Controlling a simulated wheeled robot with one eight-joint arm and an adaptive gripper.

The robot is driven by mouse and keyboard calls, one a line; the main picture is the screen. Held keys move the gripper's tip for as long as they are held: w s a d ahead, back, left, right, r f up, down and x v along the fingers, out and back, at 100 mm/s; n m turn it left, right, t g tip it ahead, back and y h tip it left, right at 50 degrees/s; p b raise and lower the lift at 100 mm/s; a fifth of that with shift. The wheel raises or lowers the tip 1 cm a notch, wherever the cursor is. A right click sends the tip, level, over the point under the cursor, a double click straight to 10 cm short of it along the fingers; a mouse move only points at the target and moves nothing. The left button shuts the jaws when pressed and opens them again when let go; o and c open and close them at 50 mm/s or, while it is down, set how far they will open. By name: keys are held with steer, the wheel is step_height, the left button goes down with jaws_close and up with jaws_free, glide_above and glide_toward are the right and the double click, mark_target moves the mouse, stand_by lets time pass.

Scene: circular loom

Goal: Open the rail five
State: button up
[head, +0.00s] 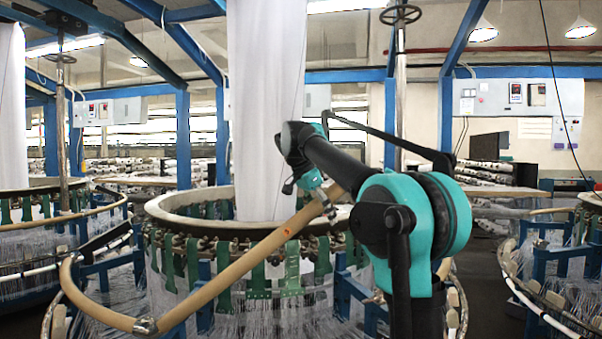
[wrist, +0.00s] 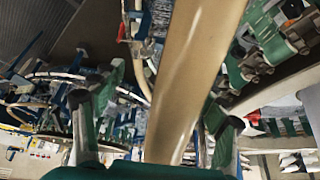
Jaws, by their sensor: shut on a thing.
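A tan tubular rail (head: 240,264) crosses in front of the central round loom (head: 215,230) in the head view. It slants from a metal joint at the lower left up to my gripper (head: 318,197). Beyond the gripper, my arm hides whether it continues. In the wrist view the rail (wrist: 192,65) runs lengthwise between the two fingers of my gripper (wrist: 156,115), which is shut on it. No number shows on the rail, so I cannot tell which one it is.
White fabric (head: 265,110) hangs into the central loom. Another loom (head: 40,225) with its own rail stands at the left, and part of one (head: 565,260) at the right. Blue posts (head: 183,140) and a vertical metal pole (head: 400,100) stand around.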

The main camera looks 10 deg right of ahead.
mark_target(318, 204)
steer(key=shift+v, duration=1.7)
steer(key=o, duration=0.3)
steer(key=shift+v, duration=1.75)
steer(key=shift+o, duration=0.2)
steer(key=shift+a+v, duration=0.25)
steer(key=shift+v, duration=1.55)
steer(key=shift+s+a+r, duration=0.1)
steer(key=shift+s+r, duration=0.45)
steer(key=shift+r, duration=0.1)
steer(key=c, duration=0.3)
steer(key=shift+w+a+v, duration=0.1)
steer(key=shift+a+v, duration=0.05)
steer(key=shift+v, duration=0.85)
steer(key=shift+w+a+v, duration=0.1)
steer(key=shift+a+v, duration=0.05)
steer(key=shift+v, duration=0.85)
steer(key=shift+w+a+v, duration=0.1)
steer(key=shift+w+v, duration=0.05)
steer(key=shift+v, duration=0.85)
steer(key=shift+c, duration=0.2)
steer(key=shift+f, duration=0.15)
